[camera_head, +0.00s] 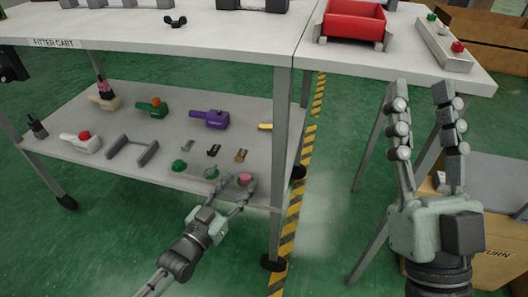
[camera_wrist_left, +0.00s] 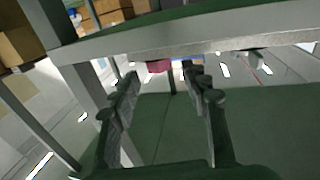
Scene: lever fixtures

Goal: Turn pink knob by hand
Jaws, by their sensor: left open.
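My right gripper (camera_head: 421,92) is open and empty, raised at the right beside the side table.
Several fixtures, including a purple one (camera_head: 209,119) and a grey bracket (camera_head: 133,148), lie behind on the shelf. A cart leg (camera_head: 281,160) rises just right. A red bin (camera_head: 353,20) stands on the side table.

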